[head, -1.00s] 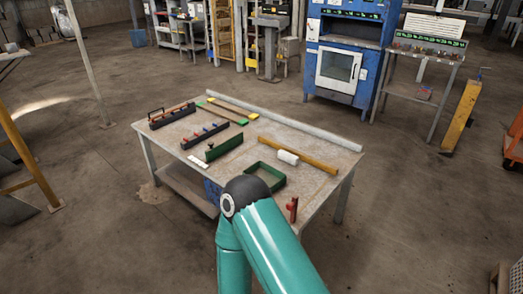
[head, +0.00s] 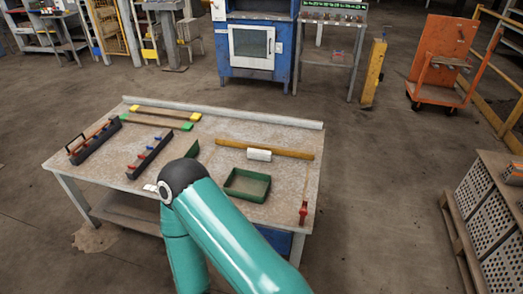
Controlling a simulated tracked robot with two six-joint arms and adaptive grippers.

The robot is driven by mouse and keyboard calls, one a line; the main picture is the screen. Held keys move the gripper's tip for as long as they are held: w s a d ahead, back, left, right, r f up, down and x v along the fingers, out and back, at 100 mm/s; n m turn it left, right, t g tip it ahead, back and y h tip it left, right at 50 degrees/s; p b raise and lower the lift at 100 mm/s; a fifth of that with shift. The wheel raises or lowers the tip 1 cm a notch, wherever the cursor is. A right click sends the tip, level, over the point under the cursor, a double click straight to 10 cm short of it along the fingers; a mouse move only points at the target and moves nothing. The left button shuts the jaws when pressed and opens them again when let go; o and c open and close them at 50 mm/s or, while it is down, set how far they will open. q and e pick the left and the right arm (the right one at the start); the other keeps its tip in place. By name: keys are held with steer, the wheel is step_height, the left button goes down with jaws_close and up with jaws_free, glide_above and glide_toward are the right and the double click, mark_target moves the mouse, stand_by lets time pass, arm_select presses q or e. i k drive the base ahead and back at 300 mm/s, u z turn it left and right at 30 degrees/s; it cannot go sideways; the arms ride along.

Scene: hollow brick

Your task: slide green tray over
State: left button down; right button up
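The green tray (head: 247,185) is a small, shallow, open rectangular box on the right half of the worktable (head: 213,138), near its front edge. It looks empty. A teal arm of mine with a black joint rises in front of the table and hides part of its front edge. I cannot tell which arm it is. Neither gripper shows in the head view.
A wooden bar with a white roll (head: 259,155) lies behind the tray. A red upright piece (head: 303,212) stands at the right front corner. Dark racks with coloured handles (head: 95,142) are at the left. A pale rail (head: 224,111) runs along the back edge.

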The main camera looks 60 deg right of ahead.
mark_target(243, 184)
steer(key=z, duration=0.65)
steer(key=i, duration=1.2)
steer(key=z, duration=0.95)
steer(key=k, duration=0.9)
steer(key=z, duration=0.15)
steer(key=i, duration=0.95)
steer(key=u, duration=0.1)
